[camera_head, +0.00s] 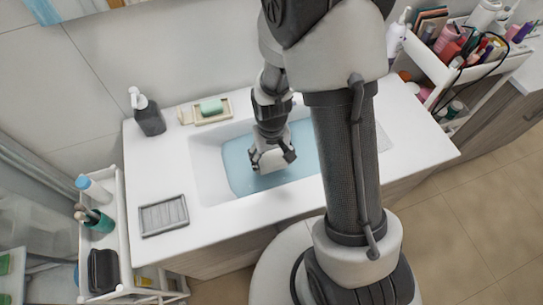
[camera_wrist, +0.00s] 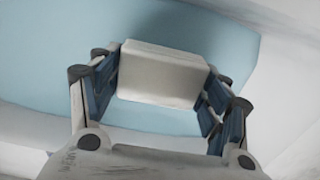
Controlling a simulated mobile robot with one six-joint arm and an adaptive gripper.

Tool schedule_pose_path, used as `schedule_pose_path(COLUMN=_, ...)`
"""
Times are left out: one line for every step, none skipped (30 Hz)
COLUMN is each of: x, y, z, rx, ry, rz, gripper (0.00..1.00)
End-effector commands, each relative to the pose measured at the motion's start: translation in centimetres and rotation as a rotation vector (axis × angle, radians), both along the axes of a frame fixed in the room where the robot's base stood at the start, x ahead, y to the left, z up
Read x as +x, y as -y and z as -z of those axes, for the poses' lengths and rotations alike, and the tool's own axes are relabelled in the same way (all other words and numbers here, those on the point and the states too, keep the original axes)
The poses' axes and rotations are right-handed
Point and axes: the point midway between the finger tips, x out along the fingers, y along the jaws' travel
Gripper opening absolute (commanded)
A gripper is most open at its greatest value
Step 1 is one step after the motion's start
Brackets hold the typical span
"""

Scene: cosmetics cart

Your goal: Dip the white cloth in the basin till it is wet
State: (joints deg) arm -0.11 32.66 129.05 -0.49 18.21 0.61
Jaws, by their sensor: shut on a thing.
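The white cloth (camera_wrist: 162,73) shows in the wrist view as a pale block between the two fingers of my gripper (camera_wrist: 160,88). My gripper is shut on it, with a finger against each side. In the head view my gripper (camera_head: 272,160) points down over the basin (camera_head: 208,166), and the cloth (camera_head: 272,161) is a small pale patch between the fingers. Light blue water (camera_head: 238,172) lies in the basin under and around the gripper. I cannot tell whether the cloth touches the water. My arm hides the basin's right part.
A dark pump bottle (camera_head: 149,116) and a tray with a green soap (camera_head: 211,107) stand behind the basin. A grey ribbed tray (camera_head: 163,215) lies at the counter's front left. Carts with bottles stand at left (camera_head: 117,220) and right (camera_head: 418,52).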

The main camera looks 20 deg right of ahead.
Motion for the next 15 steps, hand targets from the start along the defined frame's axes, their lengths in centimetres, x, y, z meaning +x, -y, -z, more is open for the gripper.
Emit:
schedule_pose_path(x=0.0, y=0.0, z=0.9, rx=0.0, ry=0.0, rz=0.0, gripper=0.51)
schedule_pose_path(x=0.0, y=0.0, z=1.2, rx=0.0, ry=0.0, rz=0.0, gripper=0.51)
schedule_pose_path(x=0.0, y=0.0, z=1.6, rx=0.0, ry=0.001, rz=0.0, gripper=0.51)
schedule_pose_path(x=0.0, y=0.0, z=1.9, rx=0.0, ry=0.001, rz=0.0, gripper=0.51)
schedule_pose_path(x=0.0, y=0.0, z=2.2, rx=0.0, ry=0.001, rz=0.0, gripper=0.51)
schedule_pose_path(x=0.0, y=0.0, z=2.6, rx=0.0, ry=0.001, rz=0.0, gripper=0.51)
schedule_pose_path(x=0.0, y=0.0, z=2.9, rx=0.0, ry=0.0, rz=0.0, gripper=0.51)
schedule_pose_path(x=0.0, y=0.0, z=3.2, rx=0.0, ry=0.0, rz=0.0, gripper=0.51)
schedule_pose_path(x=0.0, y=0.0, z=3.6, rx=0.0, ry=0.0, rz=0.0, gripper=0.51)
schedule_pose_path(x=0.0, y=0.0, z=3.9, rx=0.0, ry=0.0, rz=0.0, gripper=0.51)
schedule_pose_path(x=0.0, y=0.0, z=4.2, rx=0.0, ry=-0.001, rz=0.0, gripper=0.51)
schedule_pose_path(x=0.0, y=0.0, z=4.6, rx=0.0, ry=-0.001, rz=0.0, gripper=0.51)
schedule_pose_path(x=0.0, y=0.0, z=4.9, rx=0.0, ry=-0.001, rz=0.0, gripper=0.51)
schedule_pose_path(x=0.0, y=0.0, z=5.2, rx=0.0, ry=-0.001, rz=0.0, gripper=0.51)
schedule_pose_path(x=0.0, y=0.0, z=5.6, rx=0.0, ry=-0.001, rz=0.0, gripper=0.51)
